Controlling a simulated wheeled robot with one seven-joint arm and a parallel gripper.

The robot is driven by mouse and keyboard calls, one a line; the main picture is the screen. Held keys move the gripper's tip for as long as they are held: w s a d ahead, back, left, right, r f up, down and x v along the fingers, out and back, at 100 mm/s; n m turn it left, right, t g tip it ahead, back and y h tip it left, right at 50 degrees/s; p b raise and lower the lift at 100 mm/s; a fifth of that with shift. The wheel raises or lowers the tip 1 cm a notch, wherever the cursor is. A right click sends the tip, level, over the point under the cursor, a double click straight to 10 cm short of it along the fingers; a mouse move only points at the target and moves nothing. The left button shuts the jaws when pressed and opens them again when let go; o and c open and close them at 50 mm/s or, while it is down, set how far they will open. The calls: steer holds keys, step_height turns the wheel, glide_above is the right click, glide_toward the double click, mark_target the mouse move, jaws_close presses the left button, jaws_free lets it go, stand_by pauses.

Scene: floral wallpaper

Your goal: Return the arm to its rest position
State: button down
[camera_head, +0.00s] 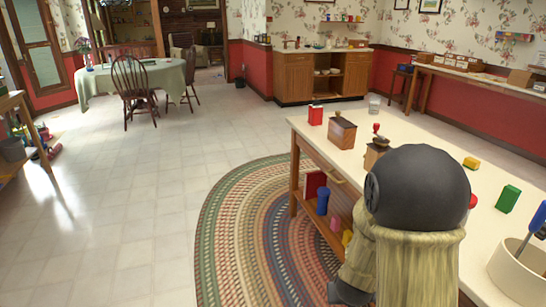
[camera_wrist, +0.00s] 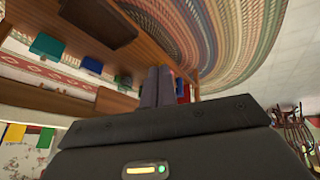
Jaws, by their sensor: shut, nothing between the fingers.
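My gripper shows in the wrist view, with its two dark grey fingers (camera_wrist: 159,86) side by side and touching, nothing between them. The wrist view is turned over, so the rug appears at the top. In the head view my arm is folded close in front of the camera, at the lower right, beside the white-topped table (camera_head: 399,130). The dark round joint and the cream-coloured arm cover hide part of that table. The gripper itself is hidden in the head view.
The tiled floor (camera_head: 130,200) further left is open.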

steer(key=s+a+r+g+y, duration=0.25)
steer(key=s+a+r, duration=0.25)
steer(key=s+r, duration=0.4)
step_height(320, 180, up, 26)
steer(key=p, duration=2.7)
steer(key=shift+s+n, duration=0.3)
steer(key=shift+s, duration=0.15)
steer(key=shift+d+r+g, duration=0.1)
steer(key=shift+g, duration=0.15)
